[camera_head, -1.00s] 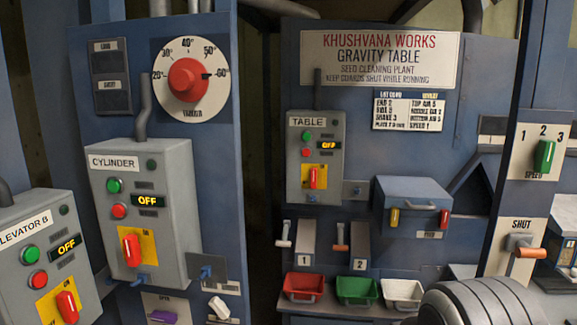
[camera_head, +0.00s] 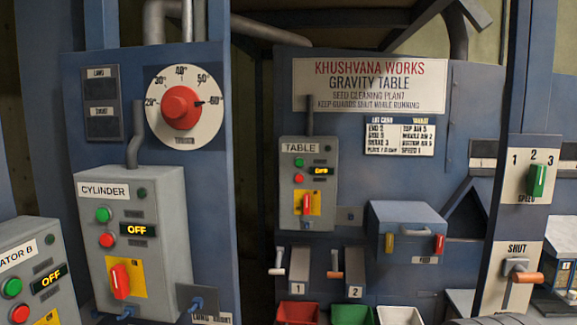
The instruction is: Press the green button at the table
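The grey TABLE control box (camera_head: 320,215) hangs on the blue panel at the middle, below the gravity table sign. Its green button (camera_head: 300,163) is at the upper left of its face, just above a red button (camera_head: 299,179). A small lit display (camera_head: 321,170) beside them appears to read OFF. Below is a red rotary switch (camera_head: 307,205) on a yellow plate, its handle upright. Nothing covers the green button. My gripper is not in view.
A CYLINDER box (camera_head: 165,215) with its own green button (camera_head: 103,215) stands nearer at left, its display reading OFF. Another box (camera_head: 35,240) is at lower left. A blue drawer unit (camera_head: 408,214) and two levers are right of and below the TABLE box. Bins line the bottom edge.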

